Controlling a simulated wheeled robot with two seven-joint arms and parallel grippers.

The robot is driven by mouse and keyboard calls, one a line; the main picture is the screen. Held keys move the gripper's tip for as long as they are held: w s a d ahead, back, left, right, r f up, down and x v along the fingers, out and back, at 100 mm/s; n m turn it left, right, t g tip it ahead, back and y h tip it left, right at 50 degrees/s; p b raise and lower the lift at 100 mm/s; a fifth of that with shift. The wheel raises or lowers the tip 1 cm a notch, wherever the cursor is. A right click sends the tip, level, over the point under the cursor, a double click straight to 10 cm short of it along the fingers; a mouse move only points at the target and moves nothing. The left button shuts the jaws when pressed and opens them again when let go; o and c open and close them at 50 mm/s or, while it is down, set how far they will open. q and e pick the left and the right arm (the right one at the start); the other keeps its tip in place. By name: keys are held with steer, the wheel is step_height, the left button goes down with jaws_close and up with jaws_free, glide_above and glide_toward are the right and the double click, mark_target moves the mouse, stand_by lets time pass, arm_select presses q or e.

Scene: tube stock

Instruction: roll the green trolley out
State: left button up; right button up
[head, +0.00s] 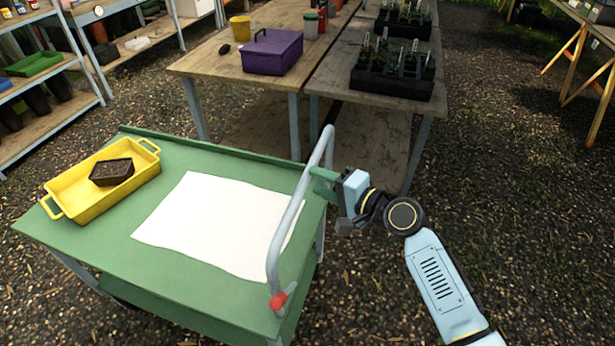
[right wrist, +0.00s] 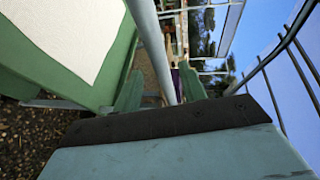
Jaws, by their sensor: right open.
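The green trolley (head: 110,240) stands in the left half of the head view, its grey push handle (head: 287,225) rising along its right side. A red knob (head: 278,300) sits low on the handle's near end. My right gripper (head: 322,180) is at the handle's right side, near its upper far part. In the right wrist view its green fingers (right wrist: 160,90) are open, with the handle bar (right wrist: 155,45) running between them. I cannot tell whether either finger touches the bar. My left gripper is out of view.
A yellow tray (head: 85,208) holding a dark block (head: 112,172) and a white sheet (head: 205,225) lie on the trolley top. Wooden tables (head: 225,65) stand behind, one bearing a purple box (head: 272,52). Shelves (head: 40,145) stand at left. Gravel floor (head: 510,200) at right is open.

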mark_target(307, 177)
steer(key=shift+x, duration=2.2)
jaws_close()
